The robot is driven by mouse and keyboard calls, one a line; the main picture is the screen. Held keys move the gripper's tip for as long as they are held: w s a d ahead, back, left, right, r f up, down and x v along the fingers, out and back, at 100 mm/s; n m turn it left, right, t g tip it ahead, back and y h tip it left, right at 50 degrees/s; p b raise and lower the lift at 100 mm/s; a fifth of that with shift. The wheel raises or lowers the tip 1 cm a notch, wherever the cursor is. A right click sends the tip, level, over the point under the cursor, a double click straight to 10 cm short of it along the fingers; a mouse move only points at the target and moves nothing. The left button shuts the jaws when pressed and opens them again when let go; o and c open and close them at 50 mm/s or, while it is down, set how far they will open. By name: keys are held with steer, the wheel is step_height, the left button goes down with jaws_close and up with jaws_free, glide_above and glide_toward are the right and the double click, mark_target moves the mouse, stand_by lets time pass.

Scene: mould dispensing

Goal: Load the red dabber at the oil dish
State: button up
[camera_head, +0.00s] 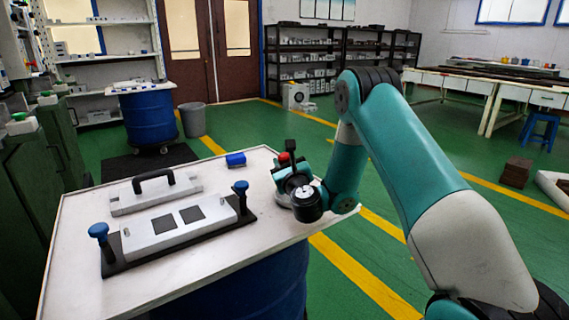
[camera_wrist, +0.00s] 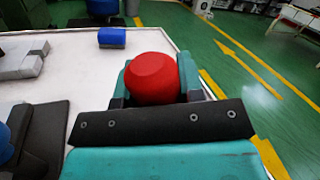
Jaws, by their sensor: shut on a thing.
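My gripper (camera_head: 284,175) is shut on the red dabber (camera_wrist: 152,78), whose rounded red head sits between the fingers in the wrist view. In the head view only a bit of the dabber's red (camera_head: 284,157) shows, above the right part of the white table. A pale round rim (camera_head: 282,200) shows low beside my wrist, mostly hidden by the arm. It may be the oil dish, but I cannot tell. No oil is visible, and the dabber's lower end is hidden.
On the white table (camera_head: 75,270), a grey mould block (camera_head: 155,232) with two dark squares lies in a black base with blue knobs (camera_head: 99,231). Behind it is a grey plate with a black handle (camera_head: 155,195). A blue block (camera_head: 235,159) lies near the back edge.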

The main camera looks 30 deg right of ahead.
step_height(320, 180, up, 7)
steer(key=p, duration=0.7)
steer(key=shift+a, duration=0.15)
stand_by(0.7)
steer(key=s+a+r+n+y+p, duration=0.3)
steer(key=s+a+y+p, duration=0.2)
steer(key=a+p, duration=0.4)
steer(key=shift+s+a+r+t+p, duration=0.25)
steer(key=shift+t+p, duration=0.15)
steer(key=shift+p, duration=0.2)
